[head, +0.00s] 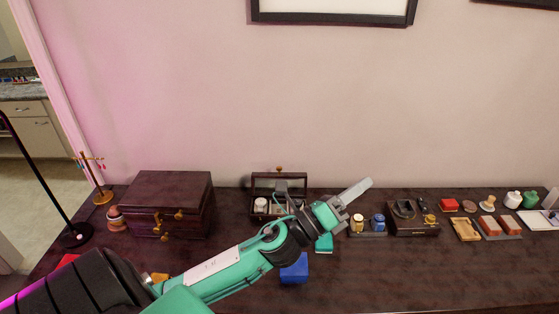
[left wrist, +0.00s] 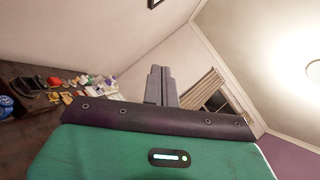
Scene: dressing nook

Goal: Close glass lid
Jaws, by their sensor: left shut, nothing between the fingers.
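A small dark wooden box (head: 259,208) stands near the back of the dark table, with white items inside. Its glass lid (head: 265,185), dark-framed with a small gold knob on top, stands raised at the back, so the box is open. My left forearm and wrist cross in front of the box and hide part of it. My left gripper (head: 356,191) is shut and empty, to the right of the box and apart from the lid, pointing up and right. Its closed fingers (left wrist: 160,85) also show in the left wrist view. My right gripper is not in view.
A larger dark wooden chest (head: 170,204) stands left of the box. A blue block (head: 294,270) lies below my wrist. Blue and yellow jars (head: 377,222), a dark watch stand (head: 412,217) and several small items line the right side. The front right of the table is clear.

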